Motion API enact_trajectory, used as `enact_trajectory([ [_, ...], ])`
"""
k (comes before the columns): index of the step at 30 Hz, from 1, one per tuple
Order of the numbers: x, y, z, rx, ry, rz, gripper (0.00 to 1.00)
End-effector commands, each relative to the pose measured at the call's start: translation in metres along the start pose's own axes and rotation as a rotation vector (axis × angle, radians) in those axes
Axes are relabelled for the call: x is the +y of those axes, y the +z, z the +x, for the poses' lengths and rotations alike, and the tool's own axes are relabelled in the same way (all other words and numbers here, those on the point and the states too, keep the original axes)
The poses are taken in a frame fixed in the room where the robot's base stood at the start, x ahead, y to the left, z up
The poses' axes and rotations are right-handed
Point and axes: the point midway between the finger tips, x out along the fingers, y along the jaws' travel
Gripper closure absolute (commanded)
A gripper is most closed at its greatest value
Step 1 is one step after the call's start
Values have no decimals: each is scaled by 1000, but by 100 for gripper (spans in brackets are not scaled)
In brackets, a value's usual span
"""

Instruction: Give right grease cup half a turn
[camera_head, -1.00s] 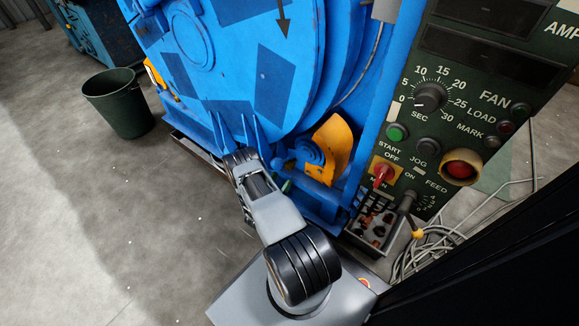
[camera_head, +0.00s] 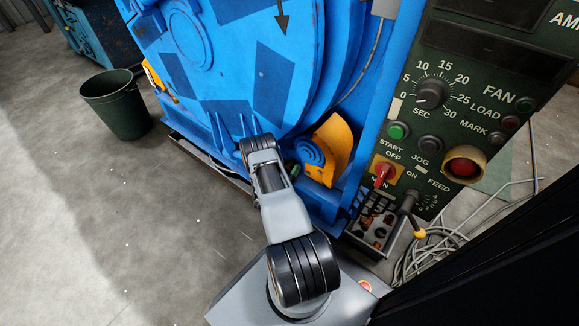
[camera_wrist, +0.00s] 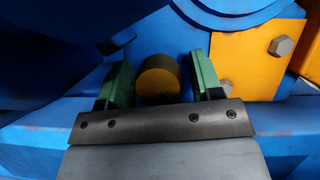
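A round, dull brass grease cup (camera_wrist: 158,82) shows in the wrist view against the blue machine. I cannot tell from this close view whether it is the right one of several. My gripper (camera_wrist: 161,70) has its two green fingers apart, one on each side of the cup. A narrow gap shows on the cup's right side; on the left the finger is very near it, and contact is unclear. In the head view my arm hides the cup and most of the gripper.
An orange plate with bolts (camera_wrist: 262,60) is right of the fingers. In the head view, an orange guard (camera_head: 335,145) and the control panel (camera_head: 440,130) stand right of my arm. Cables (camera_head: 420,255) lie on the floor. A green bin (camera_head: 117,103) stands left; the floor there is clear.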

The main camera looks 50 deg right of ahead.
Motion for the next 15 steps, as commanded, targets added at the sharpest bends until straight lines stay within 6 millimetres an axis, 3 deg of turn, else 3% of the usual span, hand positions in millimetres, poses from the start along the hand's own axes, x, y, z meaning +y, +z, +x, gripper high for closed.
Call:
enact_trajectory([
  [2,0,0,0,0,0,0,48],
  [12,0,0,0,0,0,0,81],
  [15,0,-1,0,0,-3,8,83],
])
